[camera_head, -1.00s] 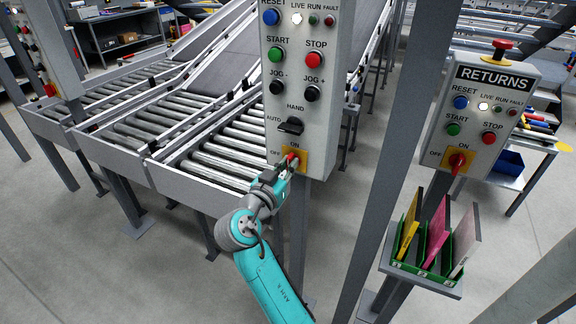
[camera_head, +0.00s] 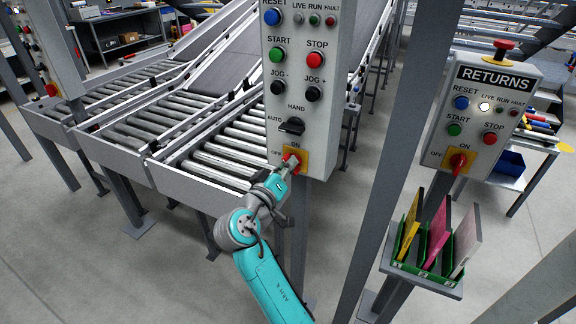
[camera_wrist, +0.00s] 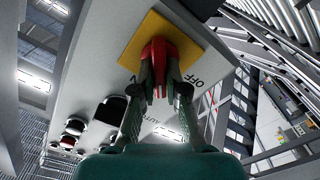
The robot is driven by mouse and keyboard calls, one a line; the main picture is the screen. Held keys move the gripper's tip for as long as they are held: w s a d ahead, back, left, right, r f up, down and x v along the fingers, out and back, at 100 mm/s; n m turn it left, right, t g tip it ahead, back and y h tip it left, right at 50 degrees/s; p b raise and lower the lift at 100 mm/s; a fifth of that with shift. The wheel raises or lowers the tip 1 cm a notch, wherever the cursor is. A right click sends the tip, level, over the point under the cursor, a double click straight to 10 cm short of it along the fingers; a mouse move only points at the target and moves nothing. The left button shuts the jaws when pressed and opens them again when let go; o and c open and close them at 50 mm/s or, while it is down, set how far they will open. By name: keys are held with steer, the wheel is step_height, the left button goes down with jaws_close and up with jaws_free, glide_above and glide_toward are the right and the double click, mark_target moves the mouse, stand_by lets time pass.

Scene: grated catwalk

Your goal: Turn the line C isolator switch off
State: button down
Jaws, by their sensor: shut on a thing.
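The isolator switch is a red rotary handle (camera_head: 292,161) on a yellow plate (camera_head: 304,160) at the bottom of the tall grey control panel (camera_head: 318,128). OFF is printed left of the plate and ON above it. The panel's name is out of view, so I cannot read which line it is. My gripper (camera_head: 282,170) is at the handle from the lower left. In the wrist view, its two fingers (camera_wrist: 158,88) are shut on the red handle (camera_wrist: 158,52), one on each side. The fingers partly hide the handle. The panel's LIVE lamp (camera_head: 298,19) looks grey and unlit.
A second panel marked RETURNS (camera_head: 491,78) stands right, with its own red switch (camera_head: 458,161) and a lit white LIVE lamp. A post (camera_head: 395,170) stands between the panels. A green rack of folders (camera_head: 430,262) sits lower right. Roller conveyors (camera_head: 220,155) lie left.

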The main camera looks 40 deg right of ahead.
steer(key=shift+w+f+n, duration=0.1)
steer(key=shift+f+n, duration=0.05)
steer(key=shift+n, duration=2.35)
steer(key=shift+f+n, duration=0.1)
steer(key=shift+n, duration=2.4)
steer(key=c, duration=1.2)
jaws_free()
steer(key=shift+a, duration=0.1)
steer(key=v, duration=1.2)
